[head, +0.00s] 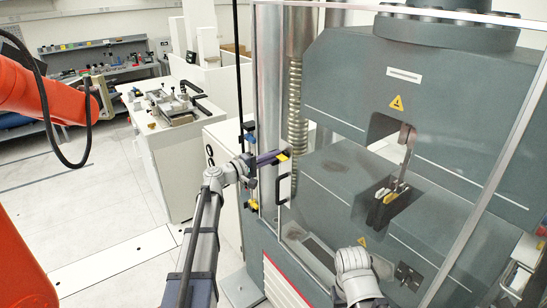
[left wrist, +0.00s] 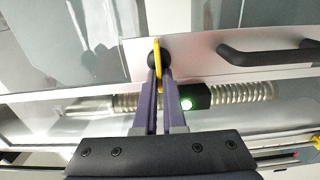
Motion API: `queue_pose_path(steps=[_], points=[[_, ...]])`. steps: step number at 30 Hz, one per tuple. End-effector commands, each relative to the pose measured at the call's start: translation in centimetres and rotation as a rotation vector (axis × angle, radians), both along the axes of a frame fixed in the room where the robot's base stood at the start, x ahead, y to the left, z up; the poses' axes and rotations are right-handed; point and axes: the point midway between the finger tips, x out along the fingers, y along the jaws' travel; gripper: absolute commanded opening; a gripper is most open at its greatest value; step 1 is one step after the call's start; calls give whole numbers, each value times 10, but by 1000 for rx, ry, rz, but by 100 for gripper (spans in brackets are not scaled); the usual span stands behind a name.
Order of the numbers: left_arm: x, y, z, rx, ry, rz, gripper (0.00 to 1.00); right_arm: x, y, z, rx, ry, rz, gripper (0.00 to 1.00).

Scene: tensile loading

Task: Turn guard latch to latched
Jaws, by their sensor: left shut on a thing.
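The guard latch is a thin yellow lever on a black round pivot. In the left wrist view the lever (left wrist: 158,56) lies between the tips of my purple fingers, on the pale frame strip of the guard. In the head view its yellow end (head: 283,157) shows at the tip of my left gripper (head: 274,158), by the guard's left edge. My left gripper is shut on the lever, and the fingers cover part of it. A green light (left wrist: 186,104) glows on a black block beside the fingers. My right gripper is not seen; only a pale part of my right arm shows at the bottom.
A black guard handle (head: 284,188) is just below the latch and shows in the left wrist view (left wrist: 262,52). The clear guard fronts the grey testing machine (head: 440,100). A white cabinet (head: 165,150) with fixtures stands left; open floor lies before it.

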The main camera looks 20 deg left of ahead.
Motion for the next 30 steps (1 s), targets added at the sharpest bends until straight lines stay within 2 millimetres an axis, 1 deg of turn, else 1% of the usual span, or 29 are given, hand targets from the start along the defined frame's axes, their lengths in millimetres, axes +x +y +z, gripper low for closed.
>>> queue_pose_path(steps=[17,18,25,30], points=[[0,0,-1,-19,18,1,0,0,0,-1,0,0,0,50],[0,0,-1,-19,18,0,11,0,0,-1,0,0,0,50],[0,0,-1,-19,16,0,37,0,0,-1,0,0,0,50],[0,0,-1,-19,16,0,38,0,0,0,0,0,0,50]])
